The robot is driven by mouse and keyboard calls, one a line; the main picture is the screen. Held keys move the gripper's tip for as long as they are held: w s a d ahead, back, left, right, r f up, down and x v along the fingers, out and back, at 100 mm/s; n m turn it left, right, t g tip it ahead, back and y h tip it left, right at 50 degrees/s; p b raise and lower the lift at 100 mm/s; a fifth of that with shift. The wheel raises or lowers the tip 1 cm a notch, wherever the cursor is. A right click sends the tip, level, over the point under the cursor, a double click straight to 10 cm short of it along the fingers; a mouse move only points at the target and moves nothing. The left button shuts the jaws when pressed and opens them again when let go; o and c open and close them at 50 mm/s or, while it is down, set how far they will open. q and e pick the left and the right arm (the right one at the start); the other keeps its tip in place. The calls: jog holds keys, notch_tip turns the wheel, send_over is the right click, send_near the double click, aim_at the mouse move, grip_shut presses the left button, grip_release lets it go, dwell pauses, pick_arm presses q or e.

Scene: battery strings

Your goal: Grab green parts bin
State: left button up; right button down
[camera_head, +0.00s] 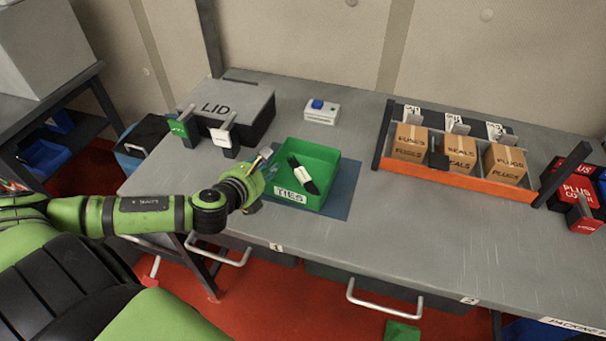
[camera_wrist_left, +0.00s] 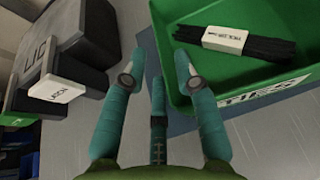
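The green parts bin (camera_head: 318,157) sits on a blue mat on the grey workbench, with a white "TIES" label on its front. It holds a black bundle with a white band (camera_head: 302,174). My left gripper (camera_head: 264,161) is at the bin's left side, its arm reaching in from the left. In the left wrist view its teal fingers (camera_wrist_left: 157,66) are spread apart with nothing held between them. The right finger overlaps the left wall of the bin (camera_wrist_left: 265,82); I cannot tell whether it touches. My right gripper is not in view.
A grey box marked "LID" (camera_head: 228,98) stands behind the gripper, with green and white tags in front. A small white device with a blue button (camera_head: 321,112) is behind the bin. An orange-fronted rack (camera_head: 457,181) with cartons stands right. Bench right of the mat is clear.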

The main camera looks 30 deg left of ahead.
aim_at(274, 159)
pick_arm(q)
jog(key=x, duration=0.4)
jog(key=shift+w, duration=0.3)
jog(key=shift+w+f, duration=0.15)
jog(key=shift+w, duration=0.1)
grip_shut()
pick_arm(e)
jog(key=shift+s+d+r, duration=0.15)
jog(key=shift+s+d, duration=0.1)
jog(key=shift+s, duration=0.1)
jog(key=shift+w, duration=0.1)
